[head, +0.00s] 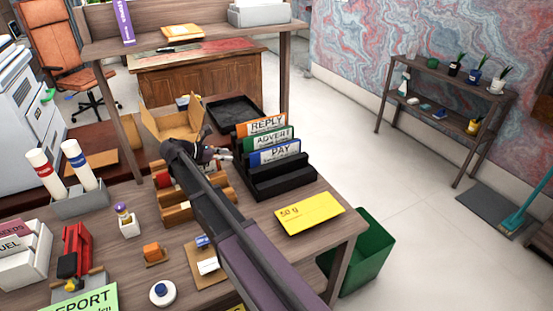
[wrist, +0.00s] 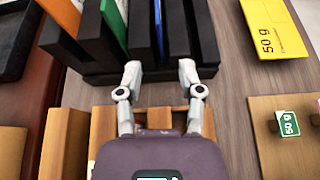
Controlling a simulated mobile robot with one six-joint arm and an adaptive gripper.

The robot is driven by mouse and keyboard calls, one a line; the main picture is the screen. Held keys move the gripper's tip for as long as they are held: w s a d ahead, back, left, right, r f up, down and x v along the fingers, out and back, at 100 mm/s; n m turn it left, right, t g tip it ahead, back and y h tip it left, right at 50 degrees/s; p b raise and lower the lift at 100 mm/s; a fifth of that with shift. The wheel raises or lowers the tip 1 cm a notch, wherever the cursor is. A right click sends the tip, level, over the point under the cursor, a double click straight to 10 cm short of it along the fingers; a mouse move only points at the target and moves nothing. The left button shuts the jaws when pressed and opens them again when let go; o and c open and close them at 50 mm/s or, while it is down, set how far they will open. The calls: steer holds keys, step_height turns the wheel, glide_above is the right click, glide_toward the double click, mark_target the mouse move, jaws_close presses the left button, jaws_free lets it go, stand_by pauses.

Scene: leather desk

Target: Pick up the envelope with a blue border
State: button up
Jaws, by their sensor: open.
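I cannot make out an envelope with a blue border for certain in either view. A black sorter (head: 285,184) on the desk has upright labelled cards: an orange REPLY card (head: 261,125), a green ADVERT card (head: 267,138) and a blue PAY card (head: 275,153).
A wooden rack (head: 176,208) lies under my gripper. A yellow 50 g sheet (head: 309,213) lies right of the sorter. An open cardboard box (head: 172,124) and a black tray (head: 233,111) are behind. A shelf post (head: 117,125) rises left. A green bin (head: 372,252) stands beyond the desk's right edge.

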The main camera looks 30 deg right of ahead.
steer(key=shift+w+a+r, duration=0.15)
steer(key=shift+w+r, duration=0.15)
steer(key=shift+w, duration=0.05)
steer(key=b, duration=0.3)
glide_toward(259, 153)
steer(key=d+f, duration=0.3)
steer(key=shift+w+d+f, duration=0.1)
steer(key=shift+w+d, duration=0.3)
steer(key=shift+d, duration=0.1)
steer(key=shift+d, duration=0.1)
steer(key=shift+d+r+b+x, duration=0.15)
steer(key=shift+b+x, duration=0.1)
steer(key=shift+x, duration=0.6)
steer(key=shift+r+b+x, duration=0.15)
steer(key=shift+b+x, duration=0.1)
steer(key=shift+x, duration=0.6)
steer(key=shift+d+r+b+x, duration=0.15)
steer(key=shift+b+x, duration=0.1)
steer(key=shift+x, duration=0.6)
steer(key=shift+s+a, duration=0.1)
steer(key=shift+s, duration=0.1)
steer(key=shift+c, duration=0.2)
